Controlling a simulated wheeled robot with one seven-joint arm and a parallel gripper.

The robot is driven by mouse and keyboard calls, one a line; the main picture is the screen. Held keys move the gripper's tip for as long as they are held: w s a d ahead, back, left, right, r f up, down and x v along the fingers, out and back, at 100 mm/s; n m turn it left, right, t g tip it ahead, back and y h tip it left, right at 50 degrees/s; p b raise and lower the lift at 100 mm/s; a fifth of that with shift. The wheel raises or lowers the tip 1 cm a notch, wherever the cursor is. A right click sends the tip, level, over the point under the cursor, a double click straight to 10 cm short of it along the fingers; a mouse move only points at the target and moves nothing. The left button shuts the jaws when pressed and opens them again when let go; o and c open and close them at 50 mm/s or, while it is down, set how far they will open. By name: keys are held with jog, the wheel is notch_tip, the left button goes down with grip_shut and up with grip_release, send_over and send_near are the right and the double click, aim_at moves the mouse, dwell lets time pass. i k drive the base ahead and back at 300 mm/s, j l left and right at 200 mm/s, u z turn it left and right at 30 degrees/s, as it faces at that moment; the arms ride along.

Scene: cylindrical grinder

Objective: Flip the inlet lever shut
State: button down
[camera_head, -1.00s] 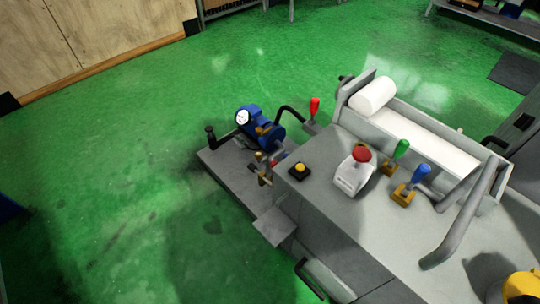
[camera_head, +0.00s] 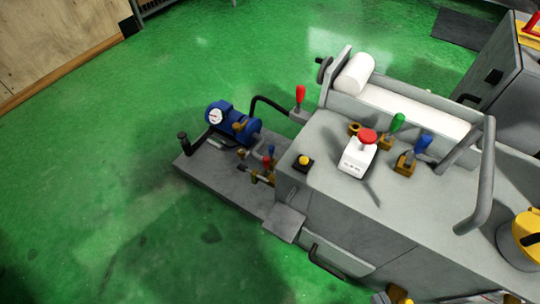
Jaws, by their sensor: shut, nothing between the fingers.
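The frames do not mark which lever is the inlet one. A red-handled lever (camera_head: 300,97) stands upright at the back left of the grinder. A green-handled lever (camera_head: 397,122) and a blue-handled lever (camera_head: 422,145) stand on brass-coloured bases on the grey top. Small valve handles, one blue (camera_head: 271,150) and one red (camera_head: 266,162), sit on the pipework beside the blue pump (camera_head: 234,121); they are too small to tell their positions well. My gripper is not in view.
The grey grinder top (camera_head: 330,135) carries a red mushroom button on a white box (camera_head: 357,158) and a yellow button (camera_head: 304,161). A grey bent bar (camera_head: 484,190) rises at the right, near a yellow round part (camera_head: 520,240). Green floor (camera_head: 110,200) is open at left.

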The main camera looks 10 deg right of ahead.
aim_at(271, 147)
jog(key=i+j+z, duration=0.15)
jog(key=i+j, duration=0.15)
jog(key=i+j+z, duration=0.25)
jog(key=i+j, duration=0.25)
jog(key=j, duration=0.2)
jog(key=i+j+z, duration=0.3)
jog(key=i+j, duration=0.15)
jog(key=j, duration=0.35)
jog(key=i+j+z, duration=0.15)
jog(key=j, duration=0.25)
jog(key=i+j+z, duration=0.15)
jog(key=j, duration=0.3)
jog(key=i+j+z, duration=0.15)
jog(key=j, duration=0.35)
jog(key=i, duration=0.05)
